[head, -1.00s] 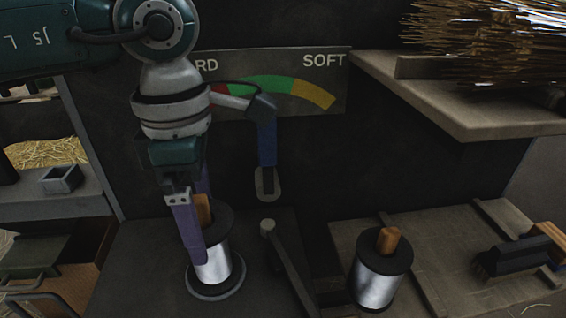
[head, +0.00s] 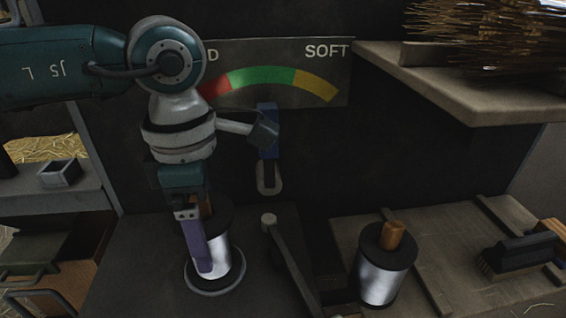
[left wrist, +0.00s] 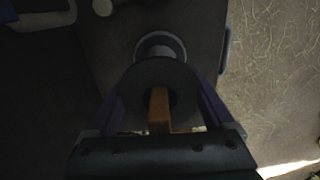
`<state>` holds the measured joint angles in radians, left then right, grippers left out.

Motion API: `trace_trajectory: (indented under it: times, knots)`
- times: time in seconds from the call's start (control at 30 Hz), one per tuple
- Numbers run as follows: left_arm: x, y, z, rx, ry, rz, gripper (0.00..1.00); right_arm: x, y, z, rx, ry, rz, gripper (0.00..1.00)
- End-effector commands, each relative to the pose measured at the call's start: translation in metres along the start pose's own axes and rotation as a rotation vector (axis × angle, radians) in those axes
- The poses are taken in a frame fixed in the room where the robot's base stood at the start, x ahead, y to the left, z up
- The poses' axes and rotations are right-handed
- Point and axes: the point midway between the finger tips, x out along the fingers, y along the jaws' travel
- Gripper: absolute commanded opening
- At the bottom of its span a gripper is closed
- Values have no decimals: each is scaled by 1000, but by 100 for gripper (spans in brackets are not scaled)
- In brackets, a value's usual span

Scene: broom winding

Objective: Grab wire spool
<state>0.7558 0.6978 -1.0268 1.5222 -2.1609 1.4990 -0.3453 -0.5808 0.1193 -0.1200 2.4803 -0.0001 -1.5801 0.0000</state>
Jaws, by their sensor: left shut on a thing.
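A wire spool (head: 220,256) with silver wire, dark round flanges and an orange-brown wooden core stands upright on the dark surface at the left. My left gripper (head: 206,240) comes down over it from above. One purple finger lies along its near side, and the far finger is mostly hidden. In the left wrist view the spool's top flange (left wrist: 145,82) and core sit between the two fingers of my left gripper (left wrist: 160,112). The gripper is shut on this spool. A second, similar wire spool (head: 382,275) stands to the right, untouched. My right gripper is not in view.
A dark lever (head: 288,255) stands between the spools. A wooden board (head: 440,250) with a brush (head: 518,252) lies at right. A shelf (head: 470,90) with bristles overhangs it. A HARD-SOFT gauge panel (head: 275,85) and blue handle (head: 268,140) are behind the arm.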

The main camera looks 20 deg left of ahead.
Motion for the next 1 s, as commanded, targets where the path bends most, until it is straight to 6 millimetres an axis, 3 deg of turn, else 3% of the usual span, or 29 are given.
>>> trace_trajectory:
  times: [0.07, 0.4, 0.77, 1.0]
  knots:
    - [0, 0, 0, 0, -1, 0, 37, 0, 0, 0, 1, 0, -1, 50]
    - [-1, 0, 0, 0, -1, 0, 0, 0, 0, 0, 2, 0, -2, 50]
    - [-4, 1, 1, 0, -3, 2, 0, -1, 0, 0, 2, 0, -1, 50]
    - [-30, 1, 1, 1, -4, 4, 0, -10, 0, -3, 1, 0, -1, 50]
